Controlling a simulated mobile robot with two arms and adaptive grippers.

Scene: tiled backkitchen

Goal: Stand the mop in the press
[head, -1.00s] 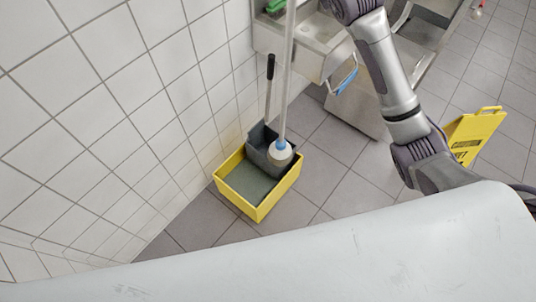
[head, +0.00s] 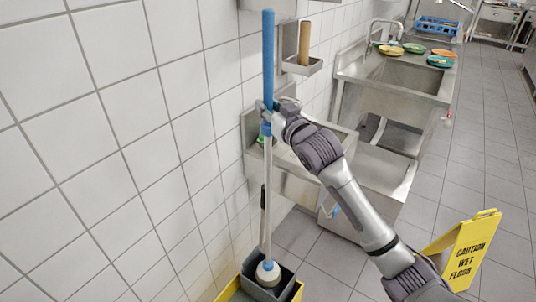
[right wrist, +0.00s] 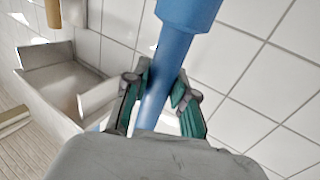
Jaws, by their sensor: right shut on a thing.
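The mop stands nearly upright, with a blue upper handle (head: 268,60), a pale pole (head: 266,190) and a white head (head: 268,273) with a blue collar. The mop head is at the grey press (head: 284,280) on the yellow bucket (head: 230,292); the picture's lower edge cuts off the bucket, and I cannot tell how deep the head sits. My right gripper (head: 266,112) is shut on the lower part of the blue handle. In the right wrist view, its green-padded fingers (right wrist: 157,98) lie on both sides of the blue handle (right wrist: 165,60). My left gripper is not in view.
The tiled wall (head: 130,140) is close on the left. A steel hand basin (head: 290,165) stands just behind the mop. A larger sink (head: 400,75) with several dishes is farther back. A yellow wet-floor sign (head: 465,250) stands at the right; grey floor is clear around it.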

